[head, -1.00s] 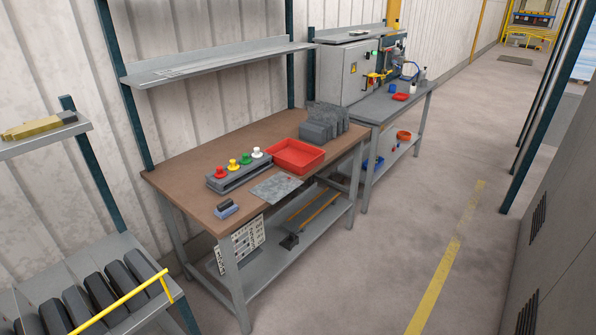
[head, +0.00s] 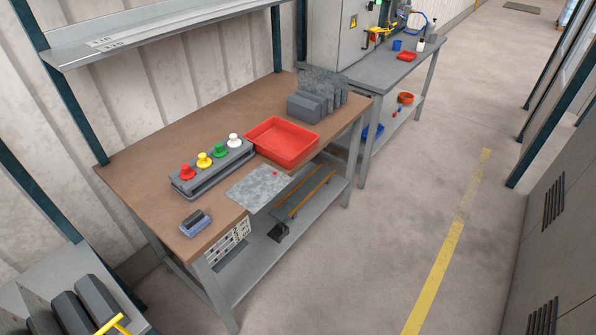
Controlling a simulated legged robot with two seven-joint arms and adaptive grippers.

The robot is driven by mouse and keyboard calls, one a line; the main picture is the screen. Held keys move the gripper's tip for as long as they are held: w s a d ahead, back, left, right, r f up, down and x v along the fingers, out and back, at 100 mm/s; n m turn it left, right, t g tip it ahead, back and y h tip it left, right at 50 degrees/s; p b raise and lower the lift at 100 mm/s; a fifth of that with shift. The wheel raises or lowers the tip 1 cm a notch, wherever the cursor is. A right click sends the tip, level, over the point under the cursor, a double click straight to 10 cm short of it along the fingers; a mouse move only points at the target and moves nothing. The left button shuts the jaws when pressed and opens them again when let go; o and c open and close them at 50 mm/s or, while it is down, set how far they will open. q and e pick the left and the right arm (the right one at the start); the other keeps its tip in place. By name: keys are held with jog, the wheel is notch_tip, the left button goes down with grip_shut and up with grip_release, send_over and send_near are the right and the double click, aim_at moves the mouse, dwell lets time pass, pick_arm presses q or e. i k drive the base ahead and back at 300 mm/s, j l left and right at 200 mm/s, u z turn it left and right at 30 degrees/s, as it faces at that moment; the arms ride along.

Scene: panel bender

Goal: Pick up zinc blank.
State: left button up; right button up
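The zinc blank (head: 258,189) is a flat, mottled grey sheet lying on the brown bench top (head: 170,143). It lies at the bench's front edge, and its front part seems to reach past that edge. A small red mark shows near its right end. It lies in front of the red tray (head: 283,142) and to the right of the rack with coloured knobs. Neither of my grippers is in the head view.
A grey rack with red, yellow, green and white knobs (head: 212,166) stands left of the blank. A small blue-and-dark block (head: 195,222) lies near the front left corner. Grey slotted blocks (head: 318,96) stand at the back right. The floor (head: 395,190) right of the bench is clear.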

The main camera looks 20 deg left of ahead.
aim_at(256, 189)
jog(key=i+l+u, duration=0.15)
jog(key=i, duration=0.3)
jog(key=i+l+u, duration=0.1)
jog(key=i, duration=0.35)
jog(key=i+l+u, duration=0.15)
jog(key=u, duration=0.3)
jog(key=i+l+u, duration=0.3)
jog(key=u, duration=0.15)
jog(key=i+l+u, duration=0.2)
jog(key=l+u, duration=0.25)
jog(key=i+l+u, duration=0.15)
jog(key=u, duration=0.3)
jog(key=l+u, duration=0.45)
jog(key=i+l, duration=0.05)
